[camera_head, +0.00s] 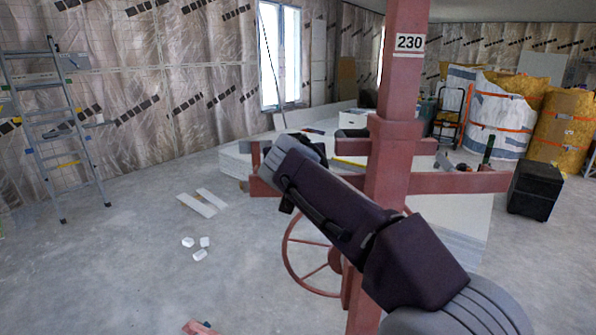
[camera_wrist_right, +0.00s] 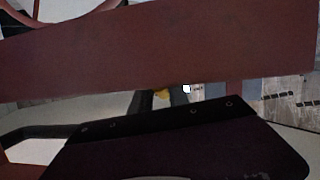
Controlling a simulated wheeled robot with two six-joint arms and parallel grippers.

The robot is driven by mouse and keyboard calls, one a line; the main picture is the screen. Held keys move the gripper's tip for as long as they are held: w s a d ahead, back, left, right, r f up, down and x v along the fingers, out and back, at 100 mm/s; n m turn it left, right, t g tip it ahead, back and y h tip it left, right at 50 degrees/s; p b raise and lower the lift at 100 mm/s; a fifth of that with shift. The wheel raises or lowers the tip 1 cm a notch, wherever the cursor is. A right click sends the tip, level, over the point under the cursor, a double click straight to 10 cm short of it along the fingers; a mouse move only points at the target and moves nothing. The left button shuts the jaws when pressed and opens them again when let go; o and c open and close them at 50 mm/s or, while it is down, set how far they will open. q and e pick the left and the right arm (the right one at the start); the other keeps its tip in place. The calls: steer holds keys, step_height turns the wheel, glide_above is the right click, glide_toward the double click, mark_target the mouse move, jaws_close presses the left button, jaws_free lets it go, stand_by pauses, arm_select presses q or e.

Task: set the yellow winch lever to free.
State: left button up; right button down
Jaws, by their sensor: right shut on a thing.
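The red panel lift stands in front of me, with its upright column (camera_head: 392,120) marked 230 and its red handwheel (camera_head: 287,250) low on the left. My right arm reaches across the lift from the lower right. A wide red beam (camera_wrist_right: 160,50) of the lift crosses close above the fingers. The lever and the fingertips cannot be made out in the head view. My left gripper is not in view.
A stepladder (camera_head: 60,135) stands at the left wall. White offcuts (camera_head: 202,203) and small white blocks (camera_head: 200,254) lie on the floor. A black box (camera_head: 535,190) and yellow-filled bags (camera_head: 497,110) are at the right. The left floor is mostly clear.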

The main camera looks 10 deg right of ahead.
steer(key=shift+r, duration=0.1)
stand_by(0.3)
steer(key=c, duration=1.3)
jaws_free()
steer(key=v, duration=0.9)
